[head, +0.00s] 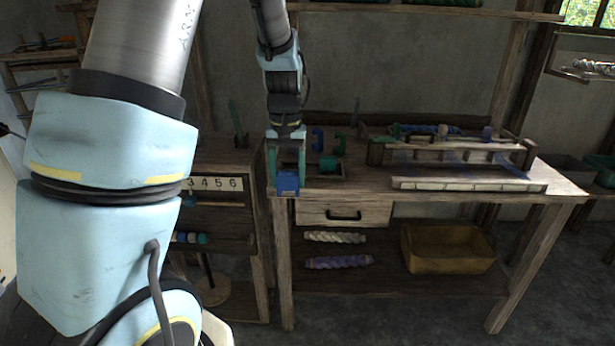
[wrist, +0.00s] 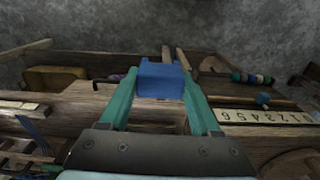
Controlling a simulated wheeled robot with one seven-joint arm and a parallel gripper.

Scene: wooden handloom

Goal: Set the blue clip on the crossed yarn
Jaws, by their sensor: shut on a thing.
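The blue clip (head: 288,183) is a blocky blue piece at the end of my gripper (head: 287,165), above the left front corner of the bench. In the wrist view the clip (wrist: 160,80) sits between the two green fingers of my gripper (wrist: 158,92), which are shut on it. Blue yarn (head: 455,160) spreads across the small wooden loom (head: 450,148) on the right part of the bench, well apart from the clip. Its crossing is too small to make out. Some blue strands (wrist: 36,132) show at the wrist view's left edge.
A blue piece (head: 318,138) and green pieces (head: 328,163) stand on the bench behind my gripper. A pale ruler-like bar (head: 465,185) lies before the loom. A yellow bin (head: 445,249) and yarn skeins (head: 338,262) rest on the lower shelf.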

